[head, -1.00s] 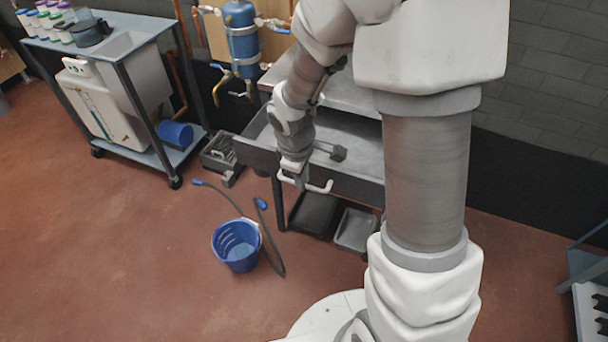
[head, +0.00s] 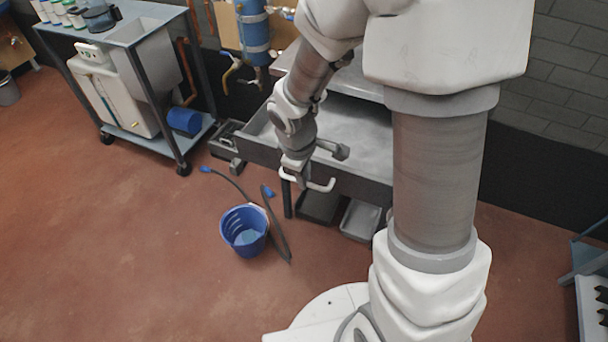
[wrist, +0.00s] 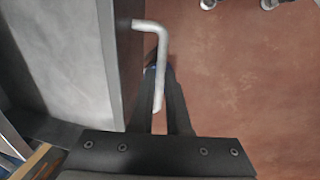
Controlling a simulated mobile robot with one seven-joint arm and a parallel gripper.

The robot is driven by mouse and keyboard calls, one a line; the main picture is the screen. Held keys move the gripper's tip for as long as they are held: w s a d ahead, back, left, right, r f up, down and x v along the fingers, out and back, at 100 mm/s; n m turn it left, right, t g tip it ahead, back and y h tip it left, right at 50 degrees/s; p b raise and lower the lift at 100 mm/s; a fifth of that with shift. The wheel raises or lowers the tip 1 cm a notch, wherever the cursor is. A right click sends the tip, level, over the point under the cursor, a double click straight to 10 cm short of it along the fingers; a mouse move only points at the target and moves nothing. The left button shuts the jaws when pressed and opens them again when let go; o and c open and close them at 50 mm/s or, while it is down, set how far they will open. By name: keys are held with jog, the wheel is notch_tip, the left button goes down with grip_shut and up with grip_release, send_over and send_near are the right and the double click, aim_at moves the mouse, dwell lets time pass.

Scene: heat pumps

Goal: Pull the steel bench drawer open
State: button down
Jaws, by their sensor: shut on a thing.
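The steel bench drawer (head: 350,180) is out from under the bench top, with its grey interior (head: 365,128) showing. Its pale bar handle (head: 322,187) is on the dark front. My gripper (head: 297,178) is shut on the handle, toward its left part in the head view. In the wrist view the handle (wrist: 151,25) runs between my dark fingers (wrist: 157,72), and the drawer (wrist: 62,55) lies to the left. My arm hides part of the drawer and bench in the head view.
A dark hammer-like tool (head: 340,151) lies at the drawer. A blue bucket (head: 244,231) with a hose stands on the floor in front. Trays (head: 360,219) sit below the bench. A cart (head: 150,140) stands at the left. Red floor is open at front left.

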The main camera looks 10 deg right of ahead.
jog(key=c, duration=1.2)
grip_release()
jog(key=shift+o, duration=0.2)
notch_tip(320, 180, up, 17)
jog(key=s+a+p, duration=0.2)
jog(key=p, duration=0.3)
jog(key=shift+s, duration=0.3)
jog(key=shift+r, duration=0.2)
jog(key=s+d+r+m+t+p, duration=0.2)
jog(key=s+r+m, duration=0.3)
jog(key=r, duration=0.4)
jog(key=s+d+r+m+t+y+p, duration=0.1)
jog(key=s+d+r+m+p, duration=0.2)
jog(key=s+r+m+p, duration=0.2)
notch_tip(320, 180, up, 4)
jog(key=shift+s+d+f+m+t, duration=0.15)
jog(key=shift+s+d+m+t, duration=0.2)
jog(key=shift+s, duration=0.5)
